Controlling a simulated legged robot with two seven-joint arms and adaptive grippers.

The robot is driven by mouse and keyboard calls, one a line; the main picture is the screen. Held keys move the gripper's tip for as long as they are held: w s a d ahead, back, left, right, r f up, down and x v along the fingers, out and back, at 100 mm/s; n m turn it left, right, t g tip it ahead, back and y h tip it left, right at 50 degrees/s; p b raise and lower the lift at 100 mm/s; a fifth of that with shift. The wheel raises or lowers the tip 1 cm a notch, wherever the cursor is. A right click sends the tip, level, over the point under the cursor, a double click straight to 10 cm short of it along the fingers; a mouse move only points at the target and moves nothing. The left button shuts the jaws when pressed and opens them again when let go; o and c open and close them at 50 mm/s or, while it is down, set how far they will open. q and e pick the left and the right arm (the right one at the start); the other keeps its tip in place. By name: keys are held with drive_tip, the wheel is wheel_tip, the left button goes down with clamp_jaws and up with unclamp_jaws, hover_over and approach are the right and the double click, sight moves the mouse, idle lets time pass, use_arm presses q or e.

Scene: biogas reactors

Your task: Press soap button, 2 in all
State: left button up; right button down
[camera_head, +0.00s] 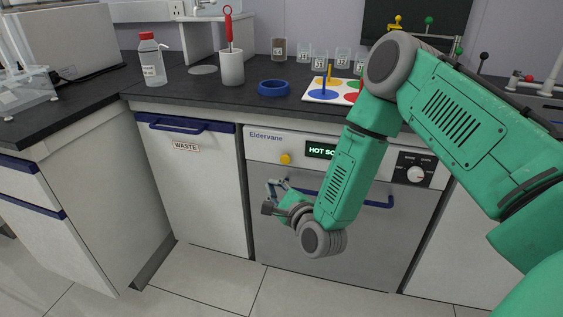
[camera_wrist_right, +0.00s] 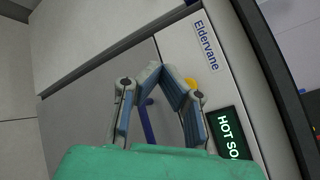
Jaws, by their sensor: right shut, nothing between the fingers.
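A yellow round button (camera_head: 286,158) sits on the front panel of the Eldervane machine (camera_head: 350,225), left of a green-lit display (camera_head: 320,151) reading "HOT SO…", its end hidden by my arm. No label on the button is readable. My right gripper (camera_head: 275,188) is in front of the machine, below the button in the head view. In the right wrist view the gripper (camera_wrist_right: 161,70) has its fingertips together, with nothing between them. The yellow button (camera_wrist_right: 191,84) shows there just right of the fingertips, partly covered by the right finger. I cannot tell any contact. My left gripper is out of view.
The machine's blue door handle (camera_head: 382,204) is partly behind my right arm. A dial (camera_head: 415,174) is on the panel's right. The WASTE cabinet (camera_head: 190,185) stands left. The counter above holds a bottle (camera_head: 152,65), a white holder (camera_head: 231,69), a blue ring (camera_head: 273,88) and several beakers.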

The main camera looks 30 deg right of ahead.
sight(285, 159)
drive_tip(key=shift+a, duration=0.1)
drive_tip(key=shift+w+d+b, duration=0.3)
drive_tip(key=shift+w+d, duration=1.15)
drive_tip(key=shift+d, duration=0.25)
drive_tip(key=shift+w+d+b, duration=0.3)
drive_tip(key=shift+w+d, duration=1.15)
drive_tip(key=shift+d, duration=0.2)
drive_tip(key=shift+w+d+r, duration=0.1)
drive_tip(key=shift+w+d, duration=0.1)
drive_tip(key=shift+d, duration=0.1)
